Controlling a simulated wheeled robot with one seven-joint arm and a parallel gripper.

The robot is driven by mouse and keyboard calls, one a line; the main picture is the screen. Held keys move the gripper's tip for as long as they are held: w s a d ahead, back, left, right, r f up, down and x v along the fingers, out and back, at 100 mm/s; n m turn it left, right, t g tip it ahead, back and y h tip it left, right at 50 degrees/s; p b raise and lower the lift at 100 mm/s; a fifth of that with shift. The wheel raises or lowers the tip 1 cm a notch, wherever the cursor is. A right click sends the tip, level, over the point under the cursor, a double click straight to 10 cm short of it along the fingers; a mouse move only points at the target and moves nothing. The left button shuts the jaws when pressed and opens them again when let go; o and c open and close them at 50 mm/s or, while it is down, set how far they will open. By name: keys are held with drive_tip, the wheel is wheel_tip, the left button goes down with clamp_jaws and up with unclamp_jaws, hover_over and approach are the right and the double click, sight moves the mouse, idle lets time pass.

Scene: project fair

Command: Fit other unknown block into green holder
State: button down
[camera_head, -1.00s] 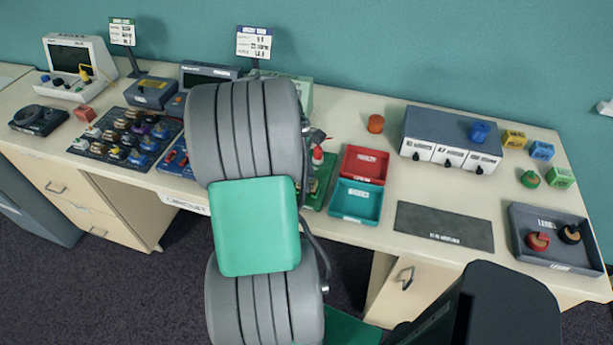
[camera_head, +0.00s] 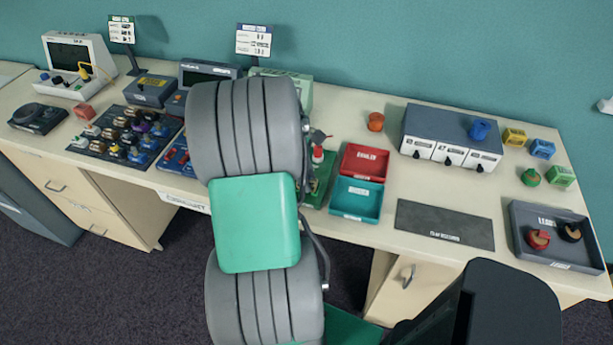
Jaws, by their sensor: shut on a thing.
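My arm fills the middle of the view and hides my gripper and whatever it may hold. A small green box with a label (camera_head: 561,177) stands at the right end of the table; it looks like the green holder. Left of it sits a small round green block (camera_head: 530,177). A yellow box (camera_head: 514,137) and a blue box (camera_head: 542,149) stand behind them. An orange-red round block (camera_head: 375,122) stands near the back wall. A blue round block (camera_head: 480,130) rests on top of the grey unit. Which block is the unknown one, I cannot tell.
The grey unit with white front panels (camera_head: 451,138) stands at the back. A red tray (camera_head: 364,163) and a teal tray (camera_head: 356,199) lie right of my arm. A dark mat (camera_head: 445,225) is bare. A grey tray (camera_head: 556,251) holds a red and a black piece.

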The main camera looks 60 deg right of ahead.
drive_tip(key=shift+f, duration=0.3)
drive_tip(key=c, duration=1.1)
unclamp_jaws()
drive_tip(key=shift+o, duration=0.7)
drive_tip(key=o, duration=0.4)
drive_tip(key=shift+r, duration=0.1)
wheel_tip(320, 180, up, 8)
drive_tip(key=p, duration=0.8)
